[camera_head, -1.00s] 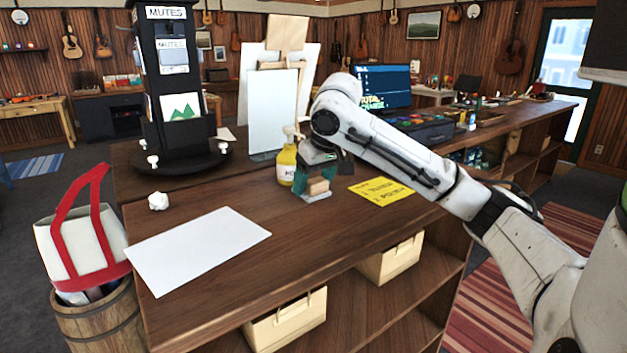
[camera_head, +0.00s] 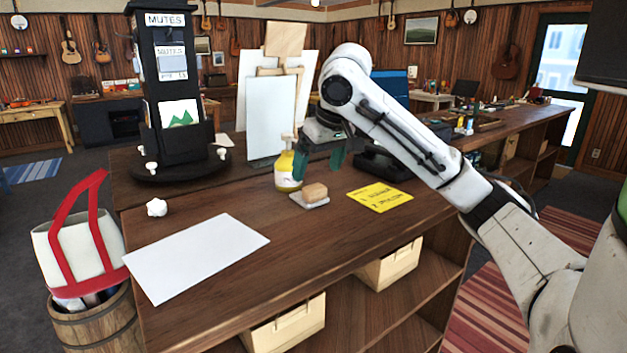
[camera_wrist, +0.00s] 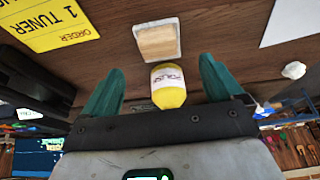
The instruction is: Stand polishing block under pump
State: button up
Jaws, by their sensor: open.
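The polishing block (camera_head: 315,191) is a small tan wooden block lying on a flat pale square pad (camera_head: 297,202) on the counter. The yellow pump bottle (camera_head: 287,170) stands upright just behind and left of it. The bottle's pump head (camera_head: 287,139) is above and behind the block; I cannot tell whether it overhangs it. My gripper (camera_head: 323,163) is open and empty, above and behind the block, right of the bottle. In the wrist view the block (camera_wrist: 157,42) and bottle (camera_wrist: 168,92) show between and beyond the teal fingers (camera_wrist: 161,68).
A yellow order note (camera_head: 381,197) lies right of the block. A white sheet (camera_head: 197,254) and a crumpled paper ball (camera_head: 156,207) lie to the left. A white board (camera_head: 270,117) and black mutes stand (camera_head: 178,100) rise behind. A dark device (camera_head: 382,165) sits behind the note.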

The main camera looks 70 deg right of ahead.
jog(key=v, duration=0.5)
jog(key=shift+s+a+r, duration=0.1)
jog(key=shift+r, duration=0.2)
